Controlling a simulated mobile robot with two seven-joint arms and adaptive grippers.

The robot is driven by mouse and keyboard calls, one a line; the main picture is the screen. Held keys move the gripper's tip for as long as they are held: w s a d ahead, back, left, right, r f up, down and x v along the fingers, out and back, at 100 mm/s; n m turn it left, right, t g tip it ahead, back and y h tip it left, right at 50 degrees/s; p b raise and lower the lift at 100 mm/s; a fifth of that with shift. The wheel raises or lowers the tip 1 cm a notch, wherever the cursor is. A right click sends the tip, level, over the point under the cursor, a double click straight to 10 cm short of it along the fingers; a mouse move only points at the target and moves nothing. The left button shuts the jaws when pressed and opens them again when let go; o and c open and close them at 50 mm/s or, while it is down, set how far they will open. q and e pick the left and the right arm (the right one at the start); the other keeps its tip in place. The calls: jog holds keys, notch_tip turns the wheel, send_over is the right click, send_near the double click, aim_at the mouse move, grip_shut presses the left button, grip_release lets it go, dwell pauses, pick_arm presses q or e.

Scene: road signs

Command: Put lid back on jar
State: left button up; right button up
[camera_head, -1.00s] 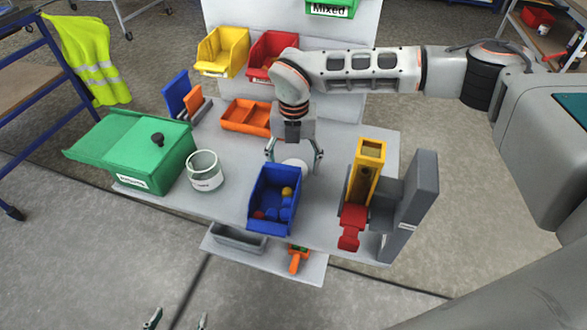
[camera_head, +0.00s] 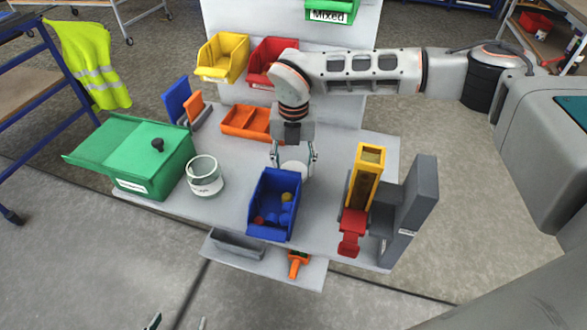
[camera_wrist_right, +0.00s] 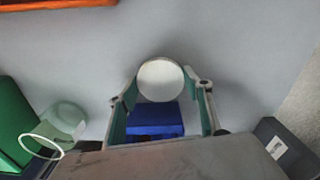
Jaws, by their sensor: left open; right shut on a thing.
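The white round lid (camera_head: 293,160) is between the fingers of my right gripper (camera_head: 294,170), behind the blue bin. The right gripper is shut on it. In the right wrist view the lid (camera_wrist_right: 160,80) shows as a pale disc between the two fingertips. The jar (camera_head: 205,178), whitish and labelled, stands upright with its mouth open on the table, left of the right gripper. The jar (camera_wrist_right: 66,118) also shows at the lower left of the right wrist view. My left gripper (camera_head: 178,323) is open at the bottom edge of the head view, with only its fingertips showing, apart from everything.
A blue bin (camera_head: 272,220) with small coloured pieces stands in front of the right gripper. A green box (camera_head: 150,165) is left of the jar. An orange tray (camera_head: 246,122) lies behind. A yellow, red and grey fixture (camera_head: 364,180) stands at the right. Bare table separates jar and bin.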

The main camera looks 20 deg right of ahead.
aim_at(293, 169)
pick_arm(q)
jog(key=shift+r, duration=0.1)
pick_arm(e)
notch_tip(293, 169, up, 9)
pick_arm(q)
jog(key=shift+o, duration=0.7)
